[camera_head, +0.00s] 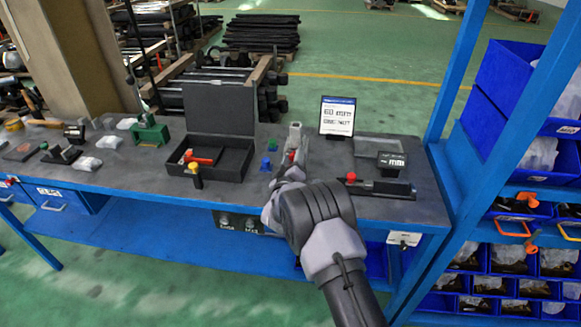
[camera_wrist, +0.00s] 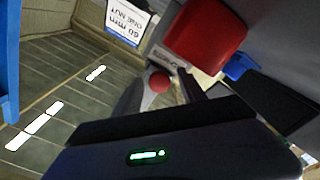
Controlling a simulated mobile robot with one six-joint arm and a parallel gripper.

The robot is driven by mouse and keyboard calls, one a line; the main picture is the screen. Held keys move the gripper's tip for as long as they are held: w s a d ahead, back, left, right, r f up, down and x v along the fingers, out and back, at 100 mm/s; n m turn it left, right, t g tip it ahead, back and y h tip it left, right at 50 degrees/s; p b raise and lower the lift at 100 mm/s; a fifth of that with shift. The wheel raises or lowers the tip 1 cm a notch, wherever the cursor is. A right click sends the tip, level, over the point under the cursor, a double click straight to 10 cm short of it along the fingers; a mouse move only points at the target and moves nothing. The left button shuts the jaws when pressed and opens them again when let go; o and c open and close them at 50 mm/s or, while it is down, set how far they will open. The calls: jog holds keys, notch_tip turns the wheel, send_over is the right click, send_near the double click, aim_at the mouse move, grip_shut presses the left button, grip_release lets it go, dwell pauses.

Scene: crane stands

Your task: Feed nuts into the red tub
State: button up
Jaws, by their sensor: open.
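A red tub (camera_wrist: 205,36) shows in the upper right of the wrist view, just beyond my fingers. In the head view only a sliver of red (camera_head: 291,156) shows beside my gripper; I cannot tell whether it is the tub. My gripper (camera_head: 294,140) reaches over the middle of the bench. In the wrist view my gripper (camera_wrist: 160,78) has its fingers apart. A small red round thing (camera_wrist: 160,83) shows between them; I cannot tell whether it lies below or at the jaws. No nut can be made out. A sign (camera_wrist: 124,20) reads "60 mm ONE NUT".
An open black case (camera_head: 237,160) stands left of my gripper, with a blue cone (camera_head: 265,163) between them. A white sign (camera_head: 337,116) stands behind to the right. A black fixture with a red knob (camera_head: 351,177) lies at the right. A blue rack post (camera_head: 470,170) borders the bench.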

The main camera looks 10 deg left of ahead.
jog(key=s+p, duration=0.2)
jog(key=s, duration=1.5)
jog(key=shift+a, duration=0.2)
jog(key=shift+r, duration=0.15)
jog(key=w+d+r+m+g+b, duration=0.1)
jog(key=w+d+r+m+g, duration=0.2)
jog(key=d+r+m, duration=0.5)
jog(key=s+d+r+m+g+y+b, duration=0.1)
jog(key=s+d+r+g+y, duration=0.2)
jog(key=s+r, duration=0.6)
jog(key=s+d+m+g+b, duration=0.1)
jog(key=s+d+m+g, duration=0.1)
jog(key=s, duration=1.2)
jog(key=s+d+m+g, duration=0.2)
jog(key=s+d+g, duration=0.2)
jog(key=s, duration=1)
jog(key=shift+d+f+b, duration=0.35)
jog(key=shift+d, duration=0.6)
